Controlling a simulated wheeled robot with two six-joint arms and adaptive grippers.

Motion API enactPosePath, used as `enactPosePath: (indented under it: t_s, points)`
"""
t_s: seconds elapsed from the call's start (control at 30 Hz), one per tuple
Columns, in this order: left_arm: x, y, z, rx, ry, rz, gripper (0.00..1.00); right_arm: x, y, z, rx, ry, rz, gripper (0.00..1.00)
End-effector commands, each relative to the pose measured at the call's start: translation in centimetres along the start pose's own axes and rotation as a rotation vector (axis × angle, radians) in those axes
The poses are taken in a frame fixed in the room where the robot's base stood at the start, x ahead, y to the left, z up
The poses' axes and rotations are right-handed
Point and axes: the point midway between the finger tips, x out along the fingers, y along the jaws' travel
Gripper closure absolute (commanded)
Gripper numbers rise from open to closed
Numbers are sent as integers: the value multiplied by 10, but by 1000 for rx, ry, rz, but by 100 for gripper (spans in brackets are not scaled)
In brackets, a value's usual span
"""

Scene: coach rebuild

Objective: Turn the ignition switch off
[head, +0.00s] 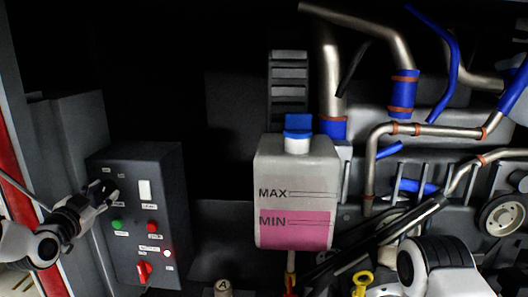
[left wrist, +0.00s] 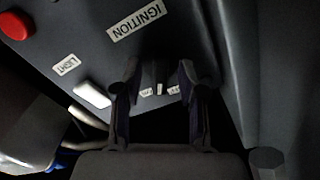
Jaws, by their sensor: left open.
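The ignition switch (left wrist: 160,76) shows in the left wrist view as a small dark lever between my left fingertips, near the IGNITION label (left wrist: 136,20). Two small labels sit beside it, too small to read. Which way the lever leans I cannot tell. My left gripper (left wrist: 158,78) is open, a finger on either side of the lever; contact is unclear. In the head view my left gripper (head: 113,191) is at the upper left of the dark control box (head: 165,165) and covers the switch. My right gripper cannot be made out; only pale arm parts show at lower right.
The box also carries a white light switch (head: 145,189), a green button (head: 117,225), a red button (head: 152,227), a lit red lamp (head: 168,253) and a red knob (head: 144,268). A coolant tank (head: 295,175) and pipes stand to the right.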

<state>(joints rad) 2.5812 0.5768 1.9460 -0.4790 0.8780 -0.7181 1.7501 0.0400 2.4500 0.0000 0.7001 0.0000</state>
Motion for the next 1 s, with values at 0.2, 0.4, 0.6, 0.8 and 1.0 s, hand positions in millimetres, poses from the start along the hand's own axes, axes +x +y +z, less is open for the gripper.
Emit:
enactPosePath:
  t_s: [0.2,0.4,0.6,0.8,1.0]
  points:
    - [0,0,0,0,0,0,59,1,0,0,0,0,0,60]
    - [0,0,0,0,0,0,100,1,0,0,0,0,0,60]
    - [0,1,1,-69,1,-1,100,5,0,0,0,0,0,60]
    - [0,1,2,-442,1,0,100,14,0,0,0,0,0,60]
    - [0,0,0,-525,0,0,100,13,0,0,0,0,0,60]
